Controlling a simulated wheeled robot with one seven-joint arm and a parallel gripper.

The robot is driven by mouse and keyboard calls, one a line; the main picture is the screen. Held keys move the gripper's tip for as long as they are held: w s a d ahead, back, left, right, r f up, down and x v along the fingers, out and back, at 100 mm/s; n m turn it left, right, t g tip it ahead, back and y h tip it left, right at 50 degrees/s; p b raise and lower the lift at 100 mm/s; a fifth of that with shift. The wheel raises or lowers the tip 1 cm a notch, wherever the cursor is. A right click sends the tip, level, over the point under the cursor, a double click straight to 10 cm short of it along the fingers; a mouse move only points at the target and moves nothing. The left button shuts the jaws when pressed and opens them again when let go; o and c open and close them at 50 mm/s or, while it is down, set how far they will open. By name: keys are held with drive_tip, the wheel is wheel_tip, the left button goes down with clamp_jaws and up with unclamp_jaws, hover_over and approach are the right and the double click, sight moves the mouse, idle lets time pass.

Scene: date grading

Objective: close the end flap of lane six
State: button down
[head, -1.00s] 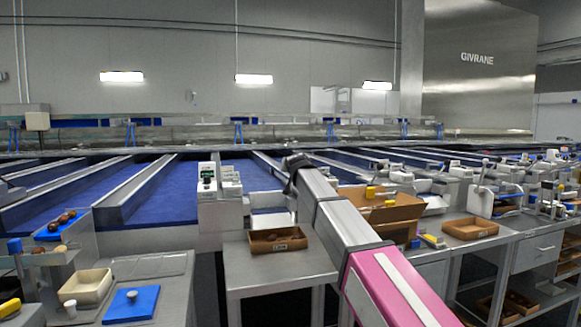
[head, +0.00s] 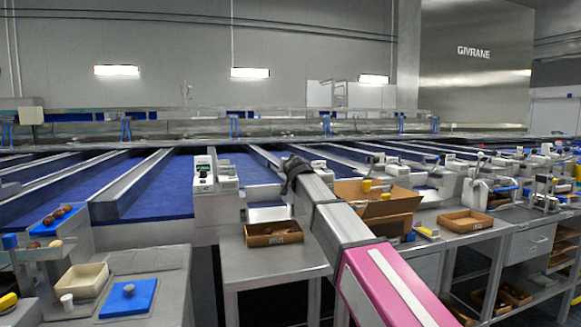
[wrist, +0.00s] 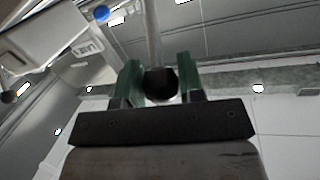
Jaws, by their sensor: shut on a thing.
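In the wrist view, the two green fingers of my gripper (wrist: 160,72) stand on either side of a round dark knob (wrist: 161,86) and are shut on it. The knob sits on the end of a pale rod (wrist: 153,38) that runs up out of the picture. A pale housing with a label (wrist: 87,47) lies to the upper left; I cannot read the label surely. In the head view, my dark wrist (head: 294,170) is at the lane ends, just right of a small white unit with a display (head: 203,172). The fingers, knob and flap are hidden or too small there.
A brown tray (head: 259,238) lies on the metal table below my wrist. An open cardboard box (head: 352,192) stands close right of my arm, with another shallow tray (head: 465,216) beyond. Blue lanes (head: 140,208) with metal dividers run behind. Several white devices line the bench at right.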

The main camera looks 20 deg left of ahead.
drive_tip(key=c, duration=0.8)
unclamp_jaws()
drive_tip(key=shift+s+f, duration=0.1)
drive_tip(key=shift+o, duration=0.2)
drive_tip(key=shift+s, duration=0.1)
drive_tip(key=v, duration=1)
drive_tip(key=shift+s+d, duration=0.2)
drive_tip(key=shift+s, duration=0.1)
